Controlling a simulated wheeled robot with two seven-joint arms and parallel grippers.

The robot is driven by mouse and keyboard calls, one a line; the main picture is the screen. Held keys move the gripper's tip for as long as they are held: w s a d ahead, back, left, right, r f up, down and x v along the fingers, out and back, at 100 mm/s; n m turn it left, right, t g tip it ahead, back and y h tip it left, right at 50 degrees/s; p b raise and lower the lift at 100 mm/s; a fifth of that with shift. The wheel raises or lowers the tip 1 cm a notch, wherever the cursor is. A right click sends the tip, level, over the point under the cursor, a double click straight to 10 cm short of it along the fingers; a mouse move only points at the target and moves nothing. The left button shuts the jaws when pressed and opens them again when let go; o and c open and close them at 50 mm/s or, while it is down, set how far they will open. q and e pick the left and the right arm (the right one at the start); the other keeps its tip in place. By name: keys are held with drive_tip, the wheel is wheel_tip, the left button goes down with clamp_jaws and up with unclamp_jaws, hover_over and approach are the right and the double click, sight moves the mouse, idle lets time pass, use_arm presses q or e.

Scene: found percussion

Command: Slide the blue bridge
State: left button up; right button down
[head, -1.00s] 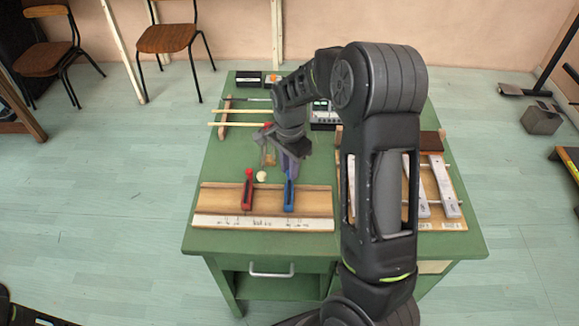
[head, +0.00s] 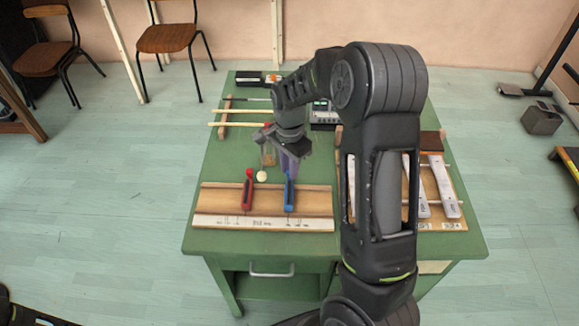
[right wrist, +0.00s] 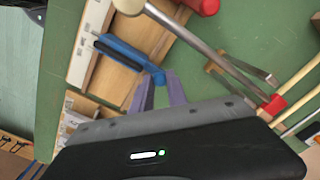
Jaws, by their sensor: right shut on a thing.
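The blue bridge (head: 289,196) stands across a wooden board (head: 226,204) with a white marked strip (head: 262,223) along its near edge. The red bridge (head: 248,192) stands apart from it, to its left on the same board. My right gripper (head: 290,171) is at the far end of the blue bridge, its purple fingers shut on that end. In the right wrist view the fingers (right wrist: 158,84) meet the end of the blue bridge (right wrist: 126,56), partly hiding it. My left gripper is not in view.
A pale-headed mallet (head: 262,177) lies behind the board, near the gripper. A set of metal bars (head: 441,186) is on the right of the green table (head: 225,158). Sticks on a rack (head: 225,118) and a grey device (head: 324,117) are farther back. My right arm hides part of the table.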

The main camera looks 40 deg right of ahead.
idle(0.4)
drive_tip(key=shift+w+a, duration=0.8)
drive_tip(key=shift+a, duration=0.2)
drive_tip(key=c, duration=1.6)
unclamp_jaws()
drive_tip(key=shift+a, duration=0.1)
drive_tip(key=shift+r, duration=0.2)
wheel_tip(320, 180, up, 8)
drive_tip(key=shift+f+b, duration=0.2)
drive_tip(key=shift+b, duration=0.2)
